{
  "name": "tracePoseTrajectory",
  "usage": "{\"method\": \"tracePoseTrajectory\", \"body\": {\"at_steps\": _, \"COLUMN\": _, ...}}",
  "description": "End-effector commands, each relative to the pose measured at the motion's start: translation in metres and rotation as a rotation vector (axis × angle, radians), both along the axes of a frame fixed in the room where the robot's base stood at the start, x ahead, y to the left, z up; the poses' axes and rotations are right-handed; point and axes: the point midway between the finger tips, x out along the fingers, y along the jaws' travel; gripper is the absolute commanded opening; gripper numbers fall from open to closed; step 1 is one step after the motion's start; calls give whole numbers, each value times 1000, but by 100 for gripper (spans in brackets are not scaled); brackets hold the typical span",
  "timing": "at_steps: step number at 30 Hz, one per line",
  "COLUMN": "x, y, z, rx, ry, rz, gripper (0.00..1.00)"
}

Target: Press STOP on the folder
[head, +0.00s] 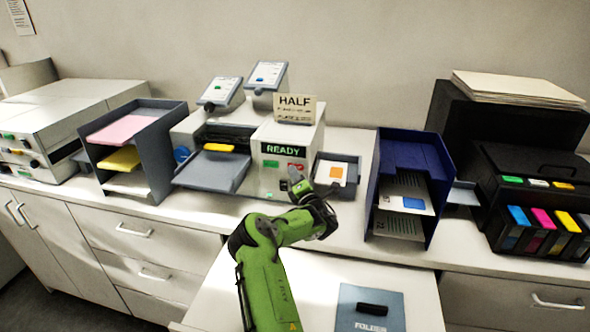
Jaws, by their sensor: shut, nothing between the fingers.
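The folder (278,135) is the white machine at the middle of the counter, with a dark display reading READY. Below the display are a green button (271,164) and a red button (297,167); the lettering on them is too small to read. My gripper (297,178) is shut and empty, at the end of my green arm. Its tips appear just below the red button and overlap its lower edge in the picture. I cannot tell whether they touch the folder's front.
A grey tray (216,172) juts from the folder's left and another tray (352,168) stands at its right. A blue paper rack (378,190) and a dark printer (480,180) stand further right. A HALF sign (295,109) tops the folder.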

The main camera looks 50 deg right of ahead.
Motion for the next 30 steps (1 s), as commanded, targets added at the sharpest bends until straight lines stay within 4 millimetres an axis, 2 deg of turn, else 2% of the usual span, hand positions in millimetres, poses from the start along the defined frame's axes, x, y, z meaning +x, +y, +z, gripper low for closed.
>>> {"method": "tracePoseTrajectory", "body": {"at_steps": 10, "x": -1, "y": 1, "z": 0, "rx": 0, "ry": 0, "rz": -1, "gripper": 0}}
{"method": "tracePoseTrajectory", "body": {"at_steps": 18, "x": -6, "y": 14, "z": 1, "rx": 1, "ry": 0, "rz": -1, "gripper": 0}}
{"method": "tracePoseTrajectory", "body": {"at_steps": 27, "x": -7, "y": 16, "z": 0, "rx": 1, "ry": -1, "rz": -1, "gripper": 0}}
{"method": "tracePoseTrajectory", "body": {"at_steps": 30, "x": -10, "y": 22, "z": 0, "rx": 0, "ry": -1, "rz": -1, "gripper": 0}}
